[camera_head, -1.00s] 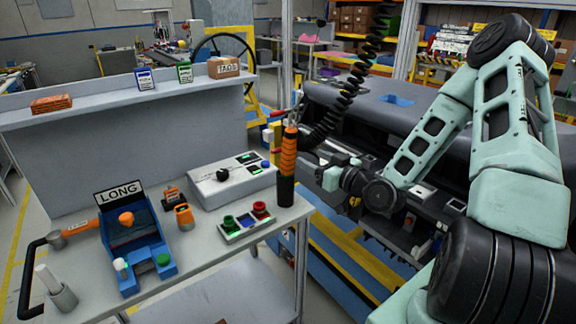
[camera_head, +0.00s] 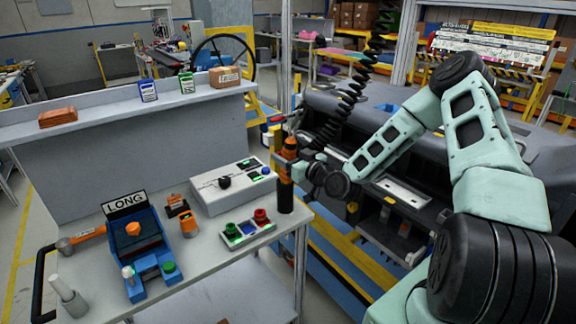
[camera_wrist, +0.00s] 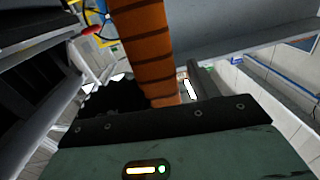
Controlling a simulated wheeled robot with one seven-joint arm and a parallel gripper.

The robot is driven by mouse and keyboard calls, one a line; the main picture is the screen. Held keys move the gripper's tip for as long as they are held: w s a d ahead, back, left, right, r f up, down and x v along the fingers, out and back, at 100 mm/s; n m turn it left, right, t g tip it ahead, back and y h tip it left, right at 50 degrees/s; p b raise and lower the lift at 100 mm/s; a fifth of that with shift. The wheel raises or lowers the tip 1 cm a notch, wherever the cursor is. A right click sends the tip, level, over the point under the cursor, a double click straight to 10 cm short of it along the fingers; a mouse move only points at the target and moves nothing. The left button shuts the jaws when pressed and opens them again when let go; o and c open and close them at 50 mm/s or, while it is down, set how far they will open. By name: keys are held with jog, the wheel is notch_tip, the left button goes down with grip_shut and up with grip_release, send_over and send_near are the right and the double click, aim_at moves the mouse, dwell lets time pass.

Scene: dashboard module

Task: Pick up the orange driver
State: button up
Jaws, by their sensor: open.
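The orange driver (camera_head: 291,147) stands upright at the right edge of the grey workbench. Its handle is banded orange and its lower part is black. My gripper (camera_head: 288,166) is open at the driver's mid-height, coming from the right, and its fingers partly hide the handle. In the wrist view, the driver's banded orange handle (camera_wrist: 146,42) rises close in front of the dark edge of my gripper. I cannot tell whether the fingers touch it.
A grey control box (camera_head: 222,187), a button tray (camera_head: 248,229) and a blue fixture marked LONG (camera_head: 137,243) are on the bench. A black coiled cable (camera_head: 345,108) hangs behind the driver. The dark dashboard module (camera_head: 420,140) lies to the right.

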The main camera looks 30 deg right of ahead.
grip_shut()
jog(key=shift+r, duration=0.1)
